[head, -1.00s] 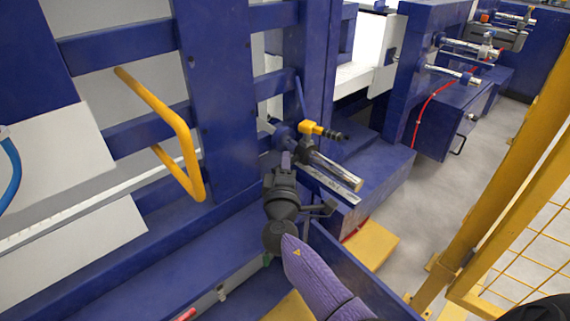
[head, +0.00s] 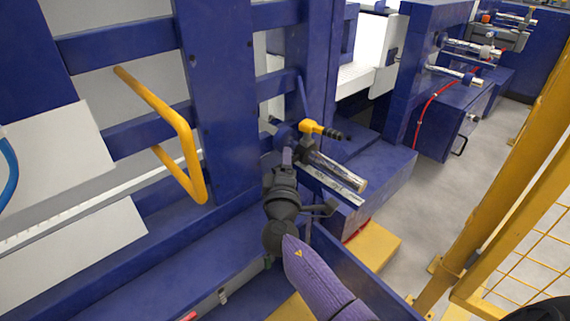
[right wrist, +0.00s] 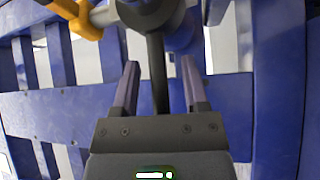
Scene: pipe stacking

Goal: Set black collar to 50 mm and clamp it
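The black collar (head: 307,145) sits around a chrome rod (head: 340,171) that points toward the lower right, near the rod's inner end. A yellow clamp piece (head: 312,127) with a black grip (head: 333,134) is just above it. My right gripper (head: 287,158) is at the collar's left. In the right wrist view the purple fingers of my right gripper (right wrist: 159,75) are spread, with a dark bar (right wrist: 156,70) between them and gaps on both sides. The collar (right wrist: 150,12) is at the top there, partly cut off. My left gripper is not in view.
A flat metal bar (head: 332,186) lies below the rod. Blue frame posts (head: 215,90) and a yellow handle (head: 190,150) stand at the left. A blue panel (head: 355,265) is beside my right arm. Yellow fencing (head: 500,190) is at the right, with open floor (head: 425,200) before it.

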